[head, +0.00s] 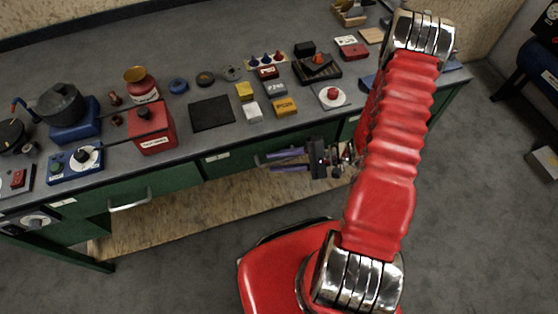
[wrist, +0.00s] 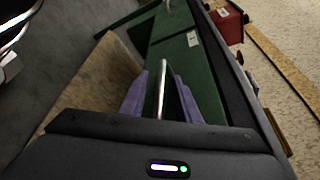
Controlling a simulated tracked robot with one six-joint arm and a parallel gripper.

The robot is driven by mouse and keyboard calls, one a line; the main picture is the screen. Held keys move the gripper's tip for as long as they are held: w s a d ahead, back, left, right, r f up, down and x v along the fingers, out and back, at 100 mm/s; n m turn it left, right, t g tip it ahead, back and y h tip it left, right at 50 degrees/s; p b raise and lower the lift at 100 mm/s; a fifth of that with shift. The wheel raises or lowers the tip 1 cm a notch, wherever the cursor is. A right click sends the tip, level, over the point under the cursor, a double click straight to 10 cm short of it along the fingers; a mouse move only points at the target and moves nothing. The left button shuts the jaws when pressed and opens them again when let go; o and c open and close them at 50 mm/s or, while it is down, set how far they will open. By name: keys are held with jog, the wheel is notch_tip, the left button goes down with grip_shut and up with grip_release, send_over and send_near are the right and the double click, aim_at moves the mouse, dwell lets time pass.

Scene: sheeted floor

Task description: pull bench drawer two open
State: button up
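The bench has green drawer fronts below its grey top. The drawer front by my gripper (head: 240,158) bears a small white label and looks shut; its number is too small to read. In the wrist view the same green front (wrist: 172,52) shows with a white label (wrist: 193,38) and a silver bar handle (wrist: 162,88). My gripper (head: 283,161) has purple fingers, which point left in the head view, close in front of this drawer. In the wrist view the fingers (wrist: 159,97) stand apart on either side of the handle, with gaps showing. The handle is hidden in the head view.
Another green drawer with a silver handle (head: 130,203) lies to the left. The bench top (head: 190,135) carries a red box (head: 152,130), a black mat (head: 211,113) and several small items. A tan board (head: 175,220) lies under the bench. Grey floor is free in front.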

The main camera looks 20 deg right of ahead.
jog(key=shift+c, duration=0.2)
grip_shut()
dwell(0.5)
